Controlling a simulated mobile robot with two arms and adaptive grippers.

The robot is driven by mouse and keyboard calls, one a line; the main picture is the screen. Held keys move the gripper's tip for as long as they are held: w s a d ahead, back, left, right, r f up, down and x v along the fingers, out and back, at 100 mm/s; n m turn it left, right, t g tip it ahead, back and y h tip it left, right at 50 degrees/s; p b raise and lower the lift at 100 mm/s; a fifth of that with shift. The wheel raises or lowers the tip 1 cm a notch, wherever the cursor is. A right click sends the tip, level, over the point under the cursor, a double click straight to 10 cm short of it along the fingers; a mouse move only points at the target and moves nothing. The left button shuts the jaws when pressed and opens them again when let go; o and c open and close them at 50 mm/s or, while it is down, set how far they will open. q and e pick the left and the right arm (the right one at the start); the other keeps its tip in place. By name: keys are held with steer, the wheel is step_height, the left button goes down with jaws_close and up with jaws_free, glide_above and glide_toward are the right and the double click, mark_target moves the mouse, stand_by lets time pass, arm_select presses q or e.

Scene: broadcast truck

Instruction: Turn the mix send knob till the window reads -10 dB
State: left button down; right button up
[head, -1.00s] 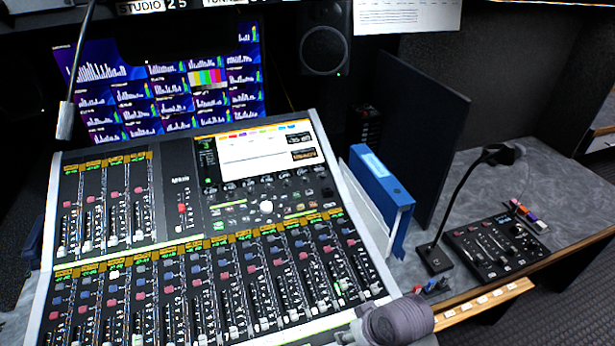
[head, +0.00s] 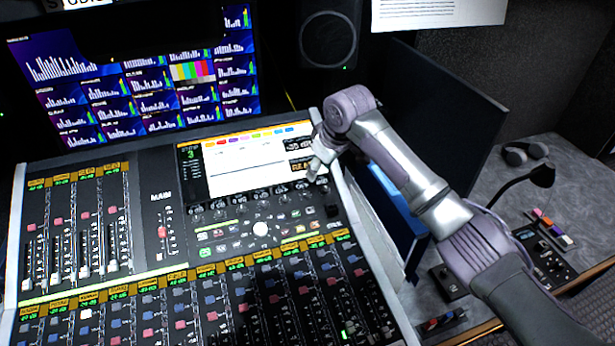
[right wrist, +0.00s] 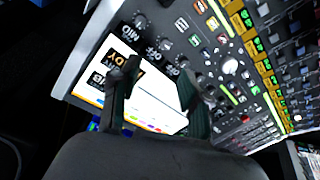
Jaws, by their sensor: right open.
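The mixing console's screen (head: 245,165) is lit, with a row of small dark knobs (head: 220,213) along its lower edge. Which one is the mix send knob I cannot tell. A dark readout window (head: 298,145) sits at the screen's right side, partly hidden by my right gripper. It seems to show a dB value, too small to read surely. My right gripper (head: 316,168) is over the right end of the screen and knob row. In the right wrist view its two fingers (right wrist: 160,70) are apart and empty, pointing at knobs (right wrist: 166,45). My left gripper is out of view.
Fader banks (head: 200,305) fill the console's front. A blue binder (head: 395,200) and a dark upright panel (head: 440,130) stand right of the console, behind my right arm. A gooseneck microphone (head: 535,178) and small control box (head: 545,250) are on the right desk.

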steer(key=p, duration=0.1)
glide_toward(307, 193)
steer(key=f, duration=0.1)
steer(key=x, duration=0.2)
steer(key=shift+a+f, duration=0.15)
steer(key=shift+f, duration=0.1)
steer(key=x, duration=0.4)
steer(key=shift+w+r+b, duration=0.1)
steer(key=shift+b, duration=0.3)
steer(key=shift+f, duration=0.25)
steer(key=shift+w+a+f, duration=0.1)
steer(key=shift+w+f, duration=0.1)
steer(key=shift+f, duration=0.2)
steer(key=c, duration=0.8)
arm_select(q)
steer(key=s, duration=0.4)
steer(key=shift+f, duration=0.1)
arm_select(e)
jaws_close()
